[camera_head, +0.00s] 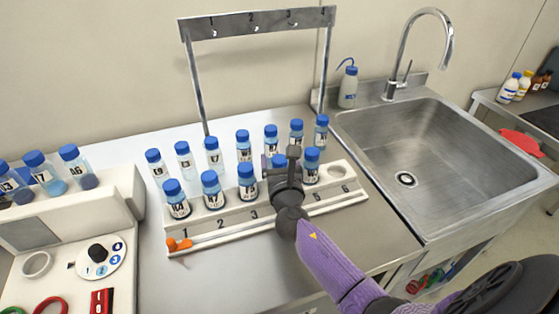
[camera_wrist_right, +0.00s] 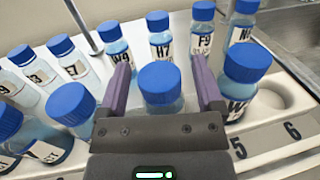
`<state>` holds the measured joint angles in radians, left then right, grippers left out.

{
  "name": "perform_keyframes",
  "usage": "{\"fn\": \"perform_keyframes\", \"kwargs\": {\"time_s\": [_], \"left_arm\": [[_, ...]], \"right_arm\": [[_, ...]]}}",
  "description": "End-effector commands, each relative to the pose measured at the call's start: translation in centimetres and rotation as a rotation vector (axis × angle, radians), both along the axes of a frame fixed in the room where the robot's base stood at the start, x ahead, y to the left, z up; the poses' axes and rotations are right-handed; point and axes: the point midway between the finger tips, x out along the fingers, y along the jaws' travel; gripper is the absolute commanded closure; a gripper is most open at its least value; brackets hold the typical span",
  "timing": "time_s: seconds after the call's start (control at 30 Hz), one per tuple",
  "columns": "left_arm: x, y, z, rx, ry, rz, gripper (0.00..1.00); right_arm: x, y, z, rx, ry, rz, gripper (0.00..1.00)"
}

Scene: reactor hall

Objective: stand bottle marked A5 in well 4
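My right gripper (camera_head: 284,166) reaches over the front row of the numbered bottle rack (camera_head: 345,203), at the place behind where number 4 falls. In the right wrist view its two purple fingers (camera_wrist_right: 161,78) stand on either side of a blue-capped bottle (camera_wrist_right: 160,84), with gaps showing at both sides. This bottle stands upright; in the head view the gripper mostly hides it, and its label faces away or is covered. I cannot read A5 on any bottle. The number 4 is hidden by my gripper. My left gripper is not in view.
Blue-capped bottles (camera_head: 247,182) crowd around the gripper on both sides and behind. Well 6 (camera_head: 336,172) at the right end is empty. A device (camera_head: 110,197) with more bottles stands left, a sink (camera_head: 440,150) right, and a metal hook frame (camera_head: 255,22) rises behind.

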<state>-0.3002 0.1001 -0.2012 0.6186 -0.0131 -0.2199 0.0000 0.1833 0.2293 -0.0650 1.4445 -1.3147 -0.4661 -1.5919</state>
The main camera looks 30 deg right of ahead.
Motion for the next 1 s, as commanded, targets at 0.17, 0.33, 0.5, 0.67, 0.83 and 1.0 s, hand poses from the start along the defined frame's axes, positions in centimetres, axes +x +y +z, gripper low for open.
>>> {"fn": "perform_keyframes", "kwargs": {"time_s": [0.17,0.33,0.5,0.67,0.83,1.0], "left_arm": [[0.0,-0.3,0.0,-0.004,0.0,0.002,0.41],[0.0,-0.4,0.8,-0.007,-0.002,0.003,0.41],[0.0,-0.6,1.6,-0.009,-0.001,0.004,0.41],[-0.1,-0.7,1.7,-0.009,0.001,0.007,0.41],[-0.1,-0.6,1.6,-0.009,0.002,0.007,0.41],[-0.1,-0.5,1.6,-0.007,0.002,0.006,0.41]], "right_arm": [[0.0,0.0,0.0,0.0,0.0,0.0,0.16],[-1.3,0.6,0.4,0.0,0.002,0.001,0.16],[-5.3,2.5,0.4,0.001,0.003,0.002,0.16],[-8.9,4.1,0.3,0.002,0.002,0.001,0.16],[-10.8,4.9,0.3,0.0,0.0,0.0,0.16],[-11.0,5.0,0.3,0.0,-0.001,0.0,0.16]]}}
